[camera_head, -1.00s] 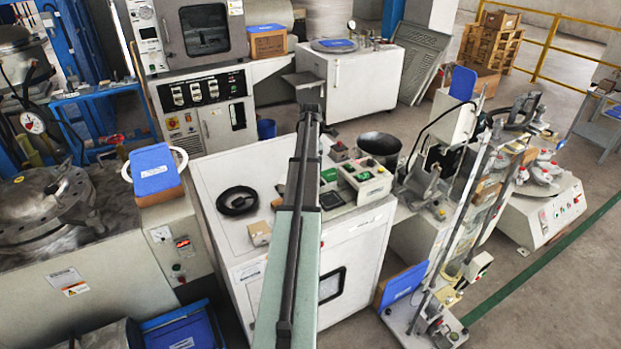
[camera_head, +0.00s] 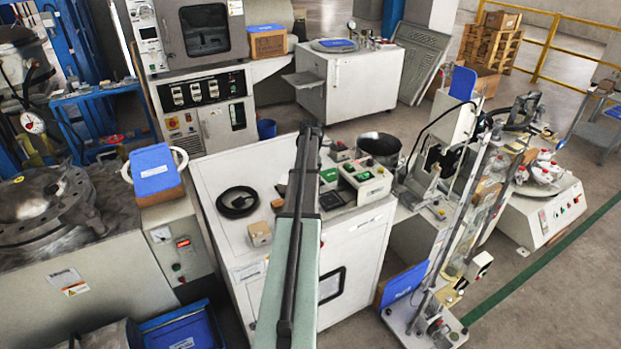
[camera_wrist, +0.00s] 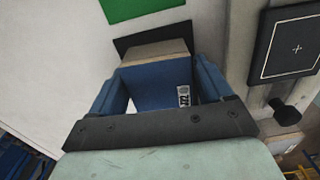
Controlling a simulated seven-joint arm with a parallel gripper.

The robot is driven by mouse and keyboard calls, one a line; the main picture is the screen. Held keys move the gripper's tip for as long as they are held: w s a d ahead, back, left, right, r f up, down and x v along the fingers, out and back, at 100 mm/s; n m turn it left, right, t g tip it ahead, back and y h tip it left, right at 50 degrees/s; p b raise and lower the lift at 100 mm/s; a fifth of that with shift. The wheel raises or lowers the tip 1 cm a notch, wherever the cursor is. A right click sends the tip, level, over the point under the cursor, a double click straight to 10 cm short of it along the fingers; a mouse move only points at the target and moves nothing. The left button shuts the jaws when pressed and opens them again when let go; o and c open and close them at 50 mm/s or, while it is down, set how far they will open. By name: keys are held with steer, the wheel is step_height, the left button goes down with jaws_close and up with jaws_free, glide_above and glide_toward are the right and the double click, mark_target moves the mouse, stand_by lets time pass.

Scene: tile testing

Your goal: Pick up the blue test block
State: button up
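In the wrist view, a blue block (camera_wrist: 155,88) with a small black-and-white label and a tan upper face lies between the two blue fingers of my gripper (camera_wrist: 160,80). The fingers reach along its left and right sides. Small pale gaps show near the palm at its lower corners. I cannot tell whether the fingers press on it or only stand around it. In the head view my own arm covers the middle of the picture, and neither the block nor the fingertips can be made out.
A test stand (camera_head: 455,235) rises to the right. The wrist view shows a dark framed panel (camera_wrist: 289,45) at right.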

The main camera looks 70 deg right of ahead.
steer(key=c, duration=1)
steer(key=shift+r, duration=0.1)
steer(key=shift+r, duration=0.25)
steer(key=r, duration=0.9)
steer(key=shift+s+a, duration=0.25)
steer(key=shift+n, duration=0.3)
steer(key=s+a, duration=0.6)
steer(key=s+a+f, duration=0.1)
steer(key=s+a, duration=0.2)
steer(key=shift+s+a+f, duration=0.1)
steer(key=shift+s+a, duration=0.2)
steer(key=shift+a, duration=0.05)
